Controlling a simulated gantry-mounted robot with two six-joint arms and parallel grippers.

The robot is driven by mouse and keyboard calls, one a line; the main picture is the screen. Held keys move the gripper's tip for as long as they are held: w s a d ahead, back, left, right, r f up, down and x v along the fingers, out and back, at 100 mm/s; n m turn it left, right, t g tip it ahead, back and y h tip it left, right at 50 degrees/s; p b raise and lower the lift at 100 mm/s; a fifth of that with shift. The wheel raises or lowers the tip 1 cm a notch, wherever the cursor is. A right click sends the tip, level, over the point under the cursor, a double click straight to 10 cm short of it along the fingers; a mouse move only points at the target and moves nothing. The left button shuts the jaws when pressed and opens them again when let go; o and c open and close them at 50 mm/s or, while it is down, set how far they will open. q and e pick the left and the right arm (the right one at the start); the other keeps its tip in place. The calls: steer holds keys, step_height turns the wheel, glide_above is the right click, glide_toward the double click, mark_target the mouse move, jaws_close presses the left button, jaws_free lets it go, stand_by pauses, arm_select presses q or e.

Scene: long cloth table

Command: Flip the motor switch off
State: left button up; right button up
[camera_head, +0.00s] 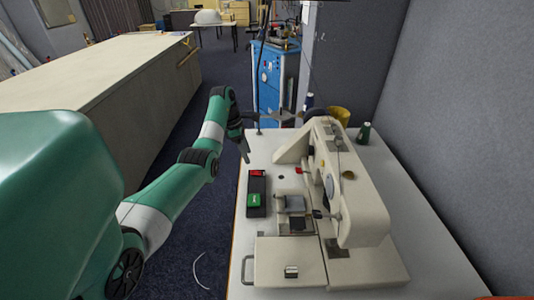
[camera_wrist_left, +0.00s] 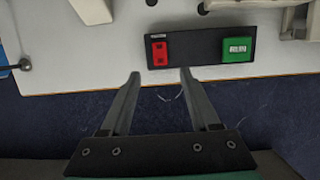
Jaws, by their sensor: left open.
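The motor switch is a black box (camera_head: 257,188) on the left side of the white sewing table, left of the sewing machine. It has a red button (camera_head: 257,173) at its far end and a green button (camera_head: 253,201) at its near end. In the left wrist view the box (camera_wrist_left: 200,48) shows the red button (camera_wrist_left: 159,51) left and the green button (camera_wrist_left: 237,49), marked RUN, right. My left gripper (camera_head: 246,157) is open and empty near the table's left edge, close to the red end. In the left wrist view its fingertips (camera_wrist_left: 160,73) appear just below the red button. My right gripper is not in view.
A cream sewing machine (camera_head: 345,190) fills the middle of the white table (camera_head: 240,230). A blue cabinet (camera_head: 268,80) stands behind, and a long cloth-covered table (camera_head: 120,75) lies to the left. Grey partitions (camera_head: 450,100) close the right side. Dark floor lies between the tables.

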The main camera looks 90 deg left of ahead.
arm_select(q)
steer(key=p+v, duration=0.2)
steer(key=v, duration=0.1)
steer(key=shift+s+r, duration=0.1)
steer(key=shift+r, duration=0.15)
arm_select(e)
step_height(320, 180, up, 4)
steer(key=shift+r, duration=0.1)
